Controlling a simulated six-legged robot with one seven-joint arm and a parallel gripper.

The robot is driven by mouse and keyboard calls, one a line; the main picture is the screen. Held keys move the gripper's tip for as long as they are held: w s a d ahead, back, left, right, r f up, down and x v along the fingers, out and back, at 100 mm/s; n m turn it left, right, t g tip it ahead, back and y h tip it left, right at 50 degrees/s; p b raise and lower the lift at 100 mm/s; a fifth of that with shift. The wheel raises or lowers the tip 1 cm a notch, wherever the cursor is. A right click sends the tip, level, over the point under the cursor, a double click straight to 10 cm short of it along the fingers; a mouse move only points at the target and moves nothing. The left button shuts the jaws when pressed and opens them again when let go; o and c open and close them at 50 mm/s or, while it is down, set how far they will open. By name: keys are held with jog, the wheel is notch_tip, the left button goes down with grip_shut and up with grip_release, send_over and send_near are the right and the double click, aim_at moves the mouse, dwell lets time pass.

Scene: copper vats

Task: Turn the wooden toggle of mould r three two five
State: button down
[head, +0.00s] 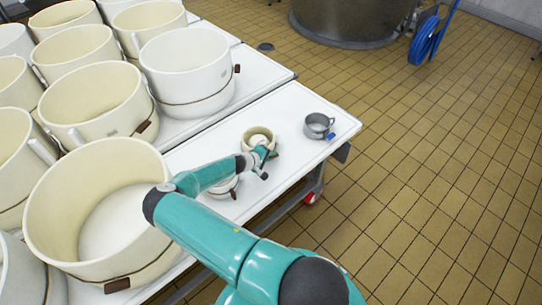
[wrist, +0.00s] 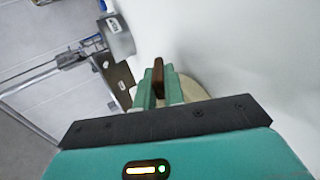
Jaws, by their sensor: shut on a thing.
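A brown wooden toggle (wrist: 158,74) stands upright between the two teal fingers of my gripper (wrist: 160,91) in the wrist view. The gripper is shut on it. In the head view my gripper (head: 263,162) is beside a small cream mould (head: 258,136) near the end of the white table. A second small mould (head: 225,187) is partly behind my arm. A pale round mould surface (wrist: 193,90) shows behind the fingers in the wrist view. I cannot read any mould number. The toggle is not clear in the head view.
Several large cream moulds (head: 100,185) with cords and brown toggles crowd the left. A grey metal cup (head: 318,126) stands near the table (head: 290,165) corner. Tiled floor (head: 430,170) is clear on the right, with a blue hose (head: 425,42) and metal vat (head: 345,20) beyond.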

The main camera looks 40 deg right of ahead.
dwell(0.3)
jog(key=c, duration=1.5)
grip_release()
jog(key=shift+r, duration=0.35)
notch_tip(320, 180, up, 3)
jog(key=shift+f, duration=0.15)
jog(key=s+a+r, duration=0.2)
jog(key=s+r, duration=0.1)
jog(key=s, duration=0.1)
jog(key=s+a+r, duration=0.3)
jog(key=s, duration=0.1)
jog(key=s+a+r, duration=0.2)
jog(key=s+r, duration=0.1)
jog(key=shift+s+a+r, duration=0.3)
jog(key=shift+s, duration=0.1)
